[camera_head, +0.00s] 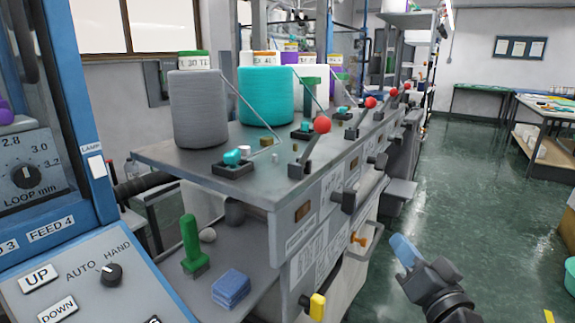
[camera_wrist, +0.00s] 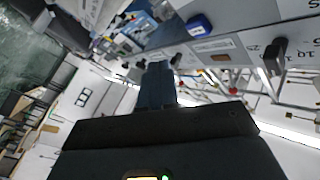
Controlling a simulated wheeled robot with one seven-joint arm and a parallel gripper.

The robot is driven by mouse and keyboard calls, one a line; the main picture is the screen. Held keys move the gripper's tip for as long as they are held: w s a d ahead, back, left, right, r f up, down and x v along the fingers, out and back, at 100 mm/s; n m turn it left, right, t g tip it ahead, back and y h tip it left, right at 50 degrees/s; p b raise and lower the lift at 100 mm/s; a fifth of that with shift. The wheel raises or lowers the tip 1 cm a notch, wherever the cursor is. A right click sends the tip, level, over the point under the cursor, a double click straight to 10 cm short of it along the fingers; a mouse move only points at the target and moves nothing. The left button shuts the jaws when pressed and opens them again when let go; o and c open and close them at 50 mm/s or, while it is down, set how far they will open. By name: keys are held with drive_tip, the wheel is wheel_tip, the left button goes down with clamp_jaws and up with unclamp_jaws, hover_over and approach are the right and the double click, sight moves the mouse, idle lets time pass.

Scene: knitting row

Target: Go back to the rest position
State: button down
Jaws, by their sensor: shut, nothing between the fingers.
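My gripper (camera_head: 404,250) is at the lower right in the head view, over the aisle floor and to the right of the knitting machine row. Its blue-grey fingers are shut with nothing between them. The fingers also show in the wrist view (camera_wrist: 157,84), pressed together and apart from anything else. In the wrist view the room appears tilted, with machine fronts at the upper right.
The machine bench (camera_head: 235,170) with a grey cone (camera_head: 198,110), a teal cone (camera_head: 266,97) and levers with red knobs (camera_head: 321,124) stands left of my gripper. A control panel (camera_head: 90,285) is at the lower left. The green floor (camera_head: 480,200) is mostly free. A table (camera_head: 548,112) stands far right.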

drive_tip(key=s+f+n+g+h, duration=0.1)
drive_tip(key=s+f, duration=0.5)
drive_tip(key=s, duration=0.6)
drive_tip(key=s+f+n+g+h, duration=0.15)
drive_tip(key=s+f, duration=0.45)
drive_tip(key=s, duration=0.6)
drive_tip(key=s+a+r+n+g, duration=0.1)
drive_tip(key=s+r, duration=0.1)
drive_tip(key=s, duration=0.8)
drive_tip(key=s+r+n, duration=0.2)
drive_tip(key=s, duration=0.8)
drive_tip(key=shift+s+a+r+g, duration=0.15)
drive_tip(key=shift+a+r+g, duration=0.2)
drive_tip(key=shift+a+r, duration=0.05)
